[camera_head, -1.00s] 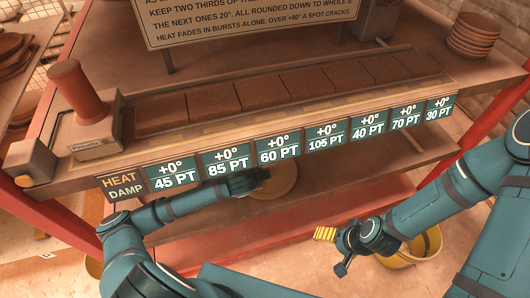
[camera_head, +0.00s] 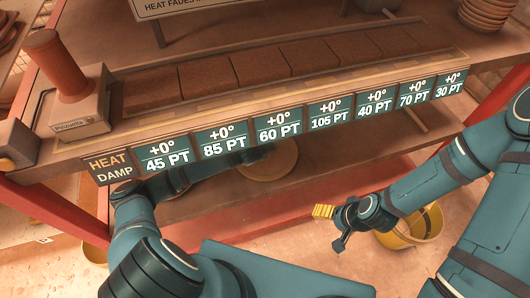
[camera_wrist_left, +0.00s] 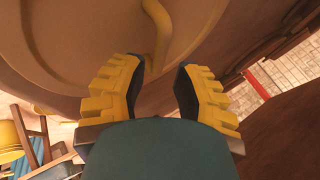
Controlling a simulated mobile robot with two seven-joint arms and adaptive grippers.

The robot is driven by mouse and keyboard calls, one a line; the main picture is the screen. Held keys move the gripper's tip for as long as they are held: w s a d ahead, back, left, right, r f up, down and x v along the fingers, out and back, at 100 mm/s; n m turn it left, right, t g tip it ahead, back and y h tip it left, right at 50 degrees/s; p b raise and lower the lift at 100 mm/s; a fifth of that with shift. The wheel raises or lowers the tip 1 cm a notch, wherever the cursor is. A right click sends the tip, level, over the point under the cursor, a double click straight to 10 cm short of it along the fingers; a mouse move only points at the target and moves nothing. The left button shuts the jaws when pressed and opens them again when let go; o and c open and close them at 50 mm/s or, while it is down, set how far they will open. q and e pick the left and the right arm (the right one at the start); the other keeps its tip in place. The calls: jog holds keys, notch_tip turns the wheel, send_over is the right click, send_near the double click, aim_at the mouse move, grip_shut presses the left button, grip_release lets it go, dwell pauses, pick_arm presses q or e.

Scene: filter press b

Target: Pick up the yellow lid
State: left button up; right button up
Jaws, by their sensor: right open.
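A round tan-yellow lid (camera_head: 268,165) lies on the lower shelf under the sign strip; its far side is hidden by the strip. The left wrist view shows a broad, ringed round surface, seemingly the lid (camera_wrist_left: 80,45), with a curved yellow handle (camera_wrist_left: 162,28) at the top. My left gripper (camera_wrist_left: 160,72) is open, its yellow-padded fingers on either side of the handle's near end, with gaps on both sides. In the head view, my left gripper (camera_head: 258,154) reaches under the strip at the lid's upper left. My right gripper (camera_head: 323,211) is open and empty, right of the lid.
The sign strip (camera_head: 280,129) overhangs the lower shelf (camera_head: 340,163). Dark square blocks (camera_head: 260,67) line the upper bench, with a press (camera_head: 68,90) at the left. A yellow bucket (camera_head: 432,222) stands on the floor behind my right arm.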

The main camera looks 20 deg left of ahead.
pick_arm(q)
jog(key=x, duration=0.3)
jog(key=shift+w+f+b, duration=0.1)
jog(key=shift+f+b, duration=0.1)
jog(key=shift+b, duration=0.2)
grip_shut()
jog(key=shift+r, duration=0.1)
